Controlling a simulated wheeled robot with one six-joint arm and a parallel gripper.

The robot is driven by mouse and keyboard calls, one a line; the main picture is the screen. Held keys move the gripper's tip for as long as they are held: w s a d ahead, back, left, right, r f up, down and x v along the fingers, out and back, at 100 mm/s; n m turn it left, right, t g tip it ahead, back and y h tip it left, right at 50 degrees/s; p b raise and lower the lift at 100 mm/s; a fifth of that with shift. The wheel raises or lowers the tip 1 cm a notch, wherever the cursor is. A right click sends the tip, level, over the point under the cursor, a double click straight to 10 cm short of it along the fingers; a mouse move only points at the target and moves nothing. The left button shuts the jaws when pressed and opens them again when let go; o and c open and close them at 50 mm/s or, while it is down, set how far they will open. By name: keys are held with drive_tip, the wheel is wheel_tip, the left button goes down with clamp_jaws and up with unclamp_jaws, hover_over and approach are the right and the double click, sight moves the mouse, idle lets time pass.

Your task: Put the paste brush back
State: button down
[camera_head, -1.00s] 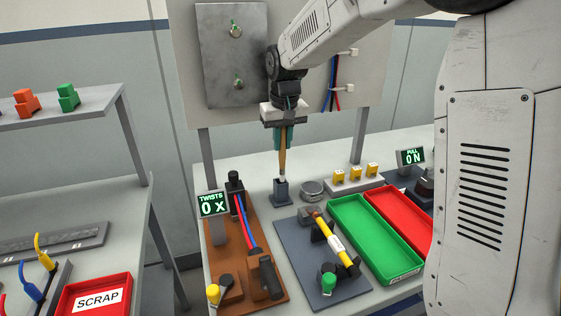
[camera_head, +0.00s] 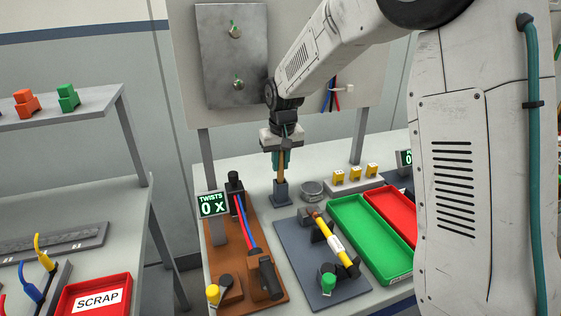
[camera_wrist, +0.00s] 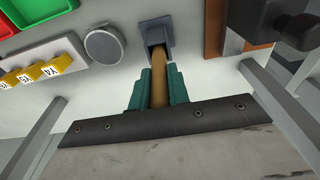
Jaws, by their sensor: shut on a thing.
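The paste brush (camera_head: 281,164) has a brown wooden handle and hangs upright from my gripper (camera_head: 280,157). My gripper is shut on its handle, with a green finger on each side. In the wrist view my gripper (camera_wrist: 161,85) holds the brush (camera_wrist: 159,82), which runs down to the mouth of the dark grey holder (camera_wrist: 157,34). The holder (camera_head: 281,194) stands directly below my gripper on the bench. The brush's lower end seems to be inside the holder's opening; its tip is hidden.
A round grey tin (camera_head: 313,189) stands just right of the holder. Beyond it are several yellow blocks (camera_head: 355,172) on a white base, and the green tray (camera_head: 371,238) and red tray (camera_head: 391,214). The brown board (camera_head: 238,250) with wires lies to the left.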

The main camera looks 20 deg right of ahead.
drive_tip(key=c, duration=1.3)
unclamp_jaws()
drive_tip(key=shift+f, duration=0.1)
drive_tip(key=shift+c, duration=0.2)
wheel_tip(320, 180, up, 12)
drive_tip(key=s, duration=0.1)
drive_tip(key=s+d+r, duration=0.1)
drive_tip(key=s+r, duration=0.3)
drive_tip(key=s, duration=0.7)
drive_tip(key=s+d+f, duration=0.1)
drive_tip(key=s+f, duration=0.1)
drive_tip(key=s, duration=1.1)
drive_tip(key=s+d+f, duration=0.1)
drive_tip(key=s+f, duration=0.2)
drive_tip(key=s, duration=1)
drive_tip(key=shift+f, duration=0.2)
